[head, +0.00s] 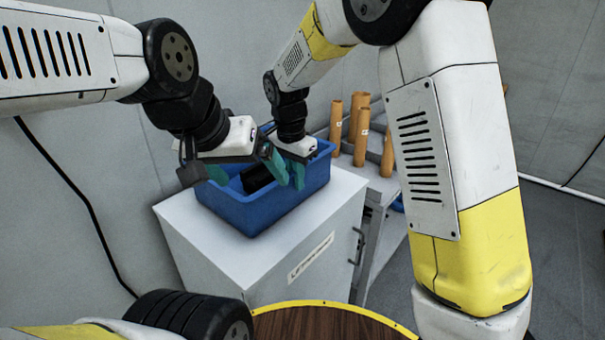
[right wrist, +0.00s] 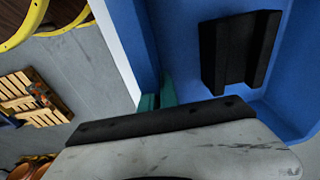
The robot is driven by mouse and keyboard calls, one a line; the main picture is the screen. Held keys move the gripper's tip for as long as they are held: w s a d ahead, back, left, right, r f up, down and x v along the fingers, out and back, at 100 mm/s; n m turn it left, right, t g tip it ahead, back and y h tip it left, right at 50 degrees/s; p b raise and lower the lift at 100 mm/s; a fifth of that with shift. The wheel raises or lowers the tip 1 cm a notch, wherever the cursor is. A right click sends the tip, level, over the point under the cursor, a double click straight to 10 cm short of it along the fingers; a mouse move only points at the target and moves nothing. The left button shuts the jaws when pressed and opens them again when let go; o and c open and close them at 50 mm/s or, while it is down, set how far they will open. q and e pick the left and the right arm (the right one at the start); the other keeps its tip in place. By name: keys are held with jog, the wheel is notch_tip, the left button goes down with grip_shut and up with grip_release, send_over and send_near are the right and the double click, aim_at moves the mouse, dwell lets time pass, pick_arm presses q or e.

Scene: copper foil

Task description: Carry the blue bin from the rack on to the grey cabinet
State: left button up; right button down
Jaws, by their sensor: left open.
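The blue bin (head: 262,213) stands upright on top of the grey cabinet (head: 262,262), near its back. It also shows close up in the right wrist view (right wrist: 203,20). A dark block-like object (head: 257,178) lies in the bin and shows in the right wrist view (right wrist: 235,50). My left gripper (head: 240,168) is open over the bin's left back part, with teal fingers. My right gripper (head: 287,173) is over the bin's right part, its teal fingers low by the bin. Whether it grips the rim is unclear.
A lower rack (head: 378,190) with several upright orange tubes (head: 358,115) stands behind and right of the cabinet. A round brown table with a yellow edge (head: 330,322) is in front. A wall rises behind the cabinet. Grey floor is free at the far right.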

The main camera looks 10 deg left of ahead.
jog(key=shift+f, duration=0.35)
jog(key=c, duration=1.6)
grip_release()
jog(key=shift+f, duration=0.15)
